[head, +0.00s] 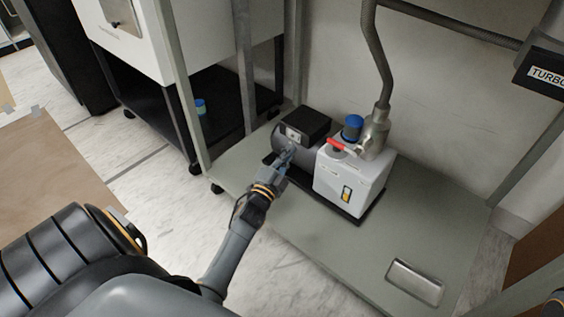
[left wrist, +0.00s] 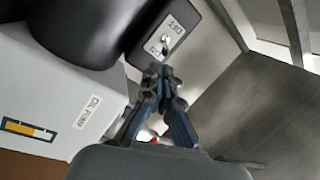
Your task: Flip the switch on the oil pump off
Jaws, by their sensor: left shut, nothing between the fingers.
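The oil pump (head: 348,185) has a pale grey housing, a dark motor and a black switch box (head: 306,122), and sits on the rack's lower shelf. In the left wrist view, the switch (left wrist: 165,41) is a small metal toggle on a pale plate between an OFF label (left wrist: 176,27) and an ON label (left wrist: 155,49). I cannot tell which way it leans. My left gripper (head: 287,154) is shut and empty, just in front of the switch box. Its fingertips also show in the left wrist view (left wrist: 162,72), close to the ON label side. Contact is unclear.
A metal hose (head: 374,50) rises from the pump beside a red handle (head: 335,144) and a blue cap (head: 353,127). Rack posts (head: 243,60) stand behind and left. The shelf (head: 330,245) is bare in front of the pump, apart from a metal plate (head: 415,282).

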